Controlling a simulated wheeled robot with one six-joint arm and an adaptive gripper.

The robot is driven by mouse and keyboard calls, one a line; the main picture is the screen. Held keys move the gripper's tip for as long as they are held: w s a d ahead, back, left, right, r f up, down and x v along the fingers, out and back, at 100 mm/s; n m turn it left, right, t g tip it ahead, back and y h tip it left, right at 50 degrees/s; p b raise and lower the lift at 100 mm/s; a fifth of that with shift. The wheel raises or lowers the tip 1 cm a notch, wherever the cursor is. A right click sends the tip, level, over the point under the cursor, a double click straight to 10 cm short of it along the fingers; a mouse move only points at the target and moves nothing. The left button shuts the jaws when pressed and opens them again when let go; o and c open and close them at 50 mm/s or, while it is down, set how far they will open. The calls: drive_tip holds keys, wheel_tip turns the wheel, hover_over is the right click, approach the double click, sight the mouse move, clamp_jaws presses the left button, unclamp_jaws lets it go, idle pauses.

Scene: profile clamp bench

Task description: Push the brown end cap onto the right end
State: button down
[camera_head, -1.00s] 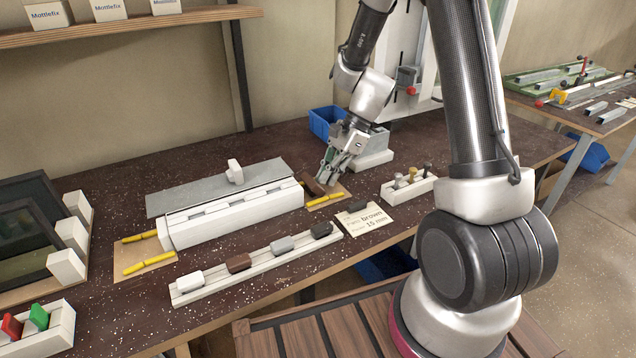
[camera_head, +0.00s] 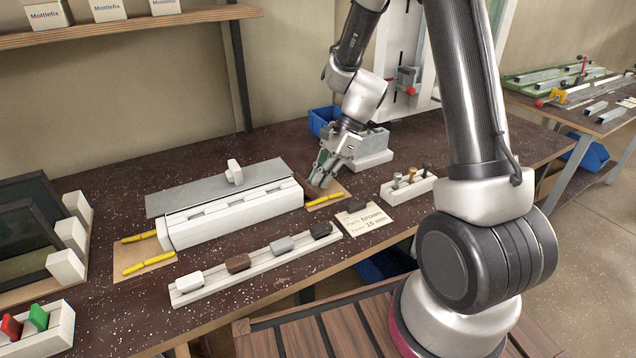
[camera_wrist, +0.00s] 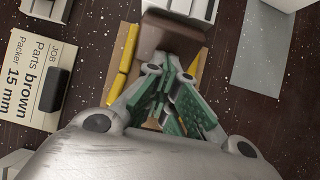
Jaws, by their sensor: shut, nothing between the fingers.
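My gripper (camera_head: 321,181) is shut and empty at the right end of the white clamp fixture (camera_head: 235,217). In the wrist view, a brown end cap (camera_wrist: 168,36) lies just ahead of the fingertips (camera_wrist: 166,66), against the pale fixture end (camera_wrist: 192,8). The fingertips are at or very near its near face; I cannot tell if they touch. How far the cap sits on the profile end is hidden. In the head view my gripper hides this cap. Another brown cap (camera_head: 238,263) stands in the front rack.
The white rack (camera_head: 257,271) also holds white, grey and black caps. A job card (camera_head: 366,220) reads brown, 15 mm, with a black piece on it. Yellow strips (camera_head: 324,200) lie on a tan pad beside the fixture. A blue bin (camera_head: 322,122) stands behind.

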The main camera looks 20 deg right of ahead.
idle(0.3)
drive_tip(key=shift+w+d+r, duration=0.1)
drive_tip(key=shift+w+d, duration=0.1)
drive_tip(key=shift+d, duration=0.65)
wheel_tip(320, 180, up, 8)
idle(0.3)
idle(0.3)
